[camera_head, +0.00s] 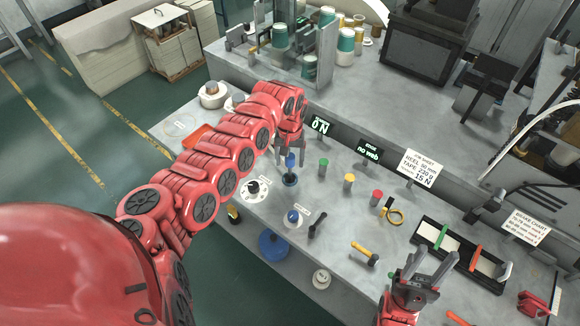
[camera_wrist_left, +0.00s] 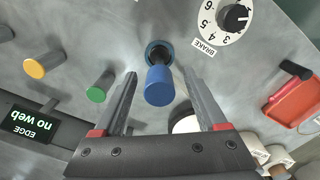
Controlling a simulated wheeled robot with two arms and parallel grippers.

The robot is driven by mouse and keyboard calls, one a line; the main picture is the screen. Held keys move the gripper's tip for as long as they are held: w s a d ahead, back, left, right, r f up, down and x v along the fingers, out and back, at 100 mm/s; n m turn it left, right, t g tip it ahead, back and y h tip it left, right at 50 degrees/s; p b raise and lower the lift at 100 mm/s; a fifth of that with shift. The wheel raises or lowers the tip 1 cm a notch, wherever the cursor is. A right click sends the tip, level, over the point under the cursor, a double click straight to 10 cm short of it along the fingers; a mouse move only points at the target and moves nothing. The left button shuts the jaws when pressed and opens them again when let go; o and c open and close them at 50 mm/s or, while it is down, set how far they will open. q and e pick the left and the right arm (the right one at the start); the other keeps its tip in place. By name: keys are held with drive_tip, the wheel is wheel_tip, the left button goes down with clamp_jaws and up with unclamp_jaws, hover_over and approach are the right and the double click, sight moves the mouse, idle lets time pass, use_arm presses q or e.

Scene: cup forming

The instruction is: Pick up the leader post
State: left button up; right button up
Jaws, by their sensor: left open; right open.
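A blue-topped post (camera_head: 290,161) stands upright on the bench; I take it to be the leader post, but no label on it can be read. In the left wrist view its blue cylinder (camera_wrist_left: 159,86) shows between the fingers, on a dark stem and round blue base. My left gripper (camera_head: 290,145) is open above and around the post, pointing down; its fingers (camera_wrist_left: 158,78) show a gap on both sides of it. My right gripper (camera_head: 434,260) is open and empty at the lower right, away from the post.
Green (camera_head: 323,167), yellow (camera_head: 349,182) and red (camera_head: 376,197) capped posts stand in a row to the right. A brake dial (camera_wrist_left: 236,18) lies beside the blue post. A black tray (camera_head: 459,255) with coloured bars lies near my right gripper.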

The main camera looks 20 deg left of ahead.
use_arm(q)
drive_tip(key=shift+f, duration=0.85)
clamp_jaws()
